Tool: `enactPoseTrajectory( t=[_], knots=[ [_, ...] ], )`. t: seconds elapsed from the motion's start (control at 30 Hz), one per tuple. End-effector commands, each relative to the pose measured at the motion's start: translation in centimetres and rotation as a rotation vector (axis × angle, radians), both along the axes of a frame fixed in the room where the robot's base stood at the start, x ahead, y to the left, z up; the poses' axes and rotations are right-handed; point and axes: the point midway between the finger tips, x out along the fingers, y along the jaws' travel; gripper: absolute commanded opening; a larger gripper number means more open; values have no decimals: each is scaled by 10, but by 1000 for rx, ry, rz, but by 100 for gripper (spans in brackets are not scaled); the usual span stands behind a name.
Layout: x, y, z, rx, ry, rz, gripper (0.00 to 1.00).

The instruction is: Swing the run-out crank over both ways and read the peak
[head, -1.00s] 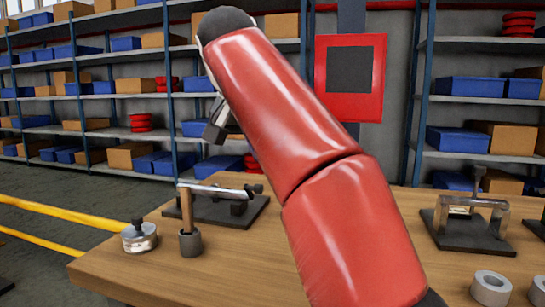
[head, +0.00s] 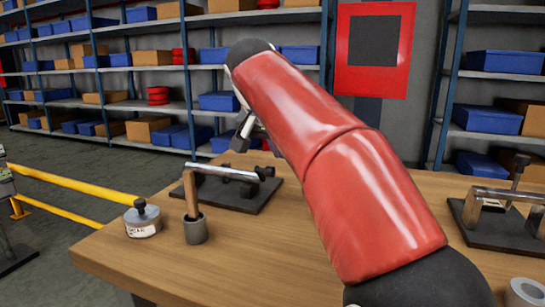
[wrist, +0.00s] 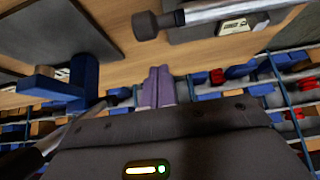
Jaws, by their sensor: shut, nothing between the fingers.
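A run-out fixture with a silver bar and dark end knob (head: 224,172) stands on a dark base plate (head: 237,195) on the bench. I take this bar to be the crank, but cannot be sure. A similar bar with a dark knob (wrist: 190,18) shows in the wrist view, with a small pale dial or label (wrist: 243,25) beside it; I cannot read it. My gripper's fingers (wrist: 158,88) are together and empty, apart from the bar in that picture. In the head view my gripper (head: 243,128) is small and partly hidden by my red arm, above the bench's back.
A labelled round tin (head: 142,222) and a dark cup (head: 195,231) holding a wooden handle stand at the bench's left. Another fixture (head: 500,215) stands at the right, near a grey ring (head: 525,291). A blue bracket (wrist: 60,86) shows in the wrist view. Shelves stand behind.

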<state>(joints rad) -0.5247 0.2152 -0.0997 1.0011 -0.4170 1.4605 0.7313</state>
Motion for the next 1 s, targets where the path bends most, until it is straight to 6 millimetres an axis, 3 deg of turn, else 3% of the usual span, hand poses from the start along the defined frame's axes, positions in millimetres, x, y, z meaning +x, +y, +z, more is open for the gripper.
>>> enactPoseTrajectory(
  t=[0.1,0.3,1.0],
  knots=[
    [-20,8,-4,4,-6,8,0],
    [-31,12,-7,3,-4,6,0],
    [-35,14,-10,-17,-57,7,0]
  ],
)
